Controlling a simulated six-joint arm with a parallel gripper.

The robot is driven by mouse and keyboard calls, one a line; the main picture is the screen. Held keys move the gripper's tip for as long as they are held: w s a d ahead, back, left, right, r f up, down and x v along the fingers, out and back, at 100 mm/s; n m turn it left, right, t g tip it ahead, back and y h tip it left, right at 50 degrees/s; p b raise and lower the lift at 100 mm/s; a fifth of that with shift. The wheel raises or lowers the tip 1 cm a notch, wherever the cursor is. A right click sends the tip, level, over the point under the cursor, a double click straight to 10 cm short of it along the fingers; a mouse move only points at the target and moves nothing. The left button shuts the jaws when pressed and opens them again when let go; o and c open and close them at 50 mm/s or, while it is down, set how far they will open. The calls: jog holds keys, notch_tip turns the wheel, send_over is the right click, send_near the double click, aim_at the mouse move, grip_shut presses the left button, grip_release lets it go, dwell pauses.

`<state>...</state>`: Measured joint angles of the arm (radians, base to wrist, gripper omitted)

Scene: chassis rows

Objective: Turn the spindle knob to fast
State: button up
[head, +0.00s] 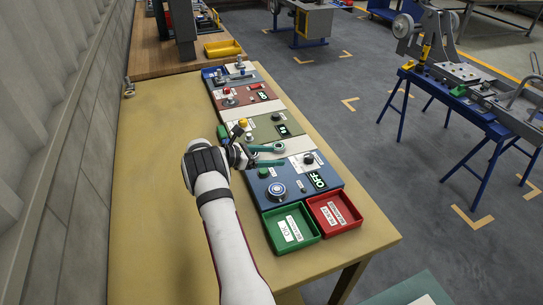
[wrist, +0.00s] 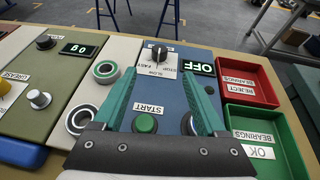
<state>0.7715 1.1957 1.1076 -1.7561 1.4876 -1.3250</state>
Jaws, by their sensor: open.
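The spindle knob (wrist: 158,52) is a black rotary knob on a white label plate on the blue panel, also seen in the head view (head: 308,158). Small words including SLOW and FAST stand around it; which one it points at is too small to tell. The OFF display (wrist: 200,67) beside it reads OFF in green letters, also in the head view (head: 318,180). My gripper (wrist: 158,78) is open and empty, its teal fingers spread over the blue panel, short of the knob. In the head view my gripper (head: 282,155) points right toward the knob, apart from it.
A green START button (wrist: 145,123) sits between the fingers in the wrist view. A red tray (wrist: 247,94) and a green tray (wrist: 290,150) adjoin the panel. Two bearing rings (wrist: 106,70) lie left. An olive panel (wrist: 45,80) stands beyond them.

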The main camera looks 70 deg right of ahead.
jog(key=s+d+r+n+t+h, duration=0.1)
jog(key=s+d+r+n+h, duration=0.1)
jog(key=s, duration=0.2)
jog(key=n+t+h, duration=0.1)
jog(key=n+t, duration=0.4)
jog(key=t, duration=0.1)
send_near(309, 156)
jog(key=x, duration=1)
grip_shut()
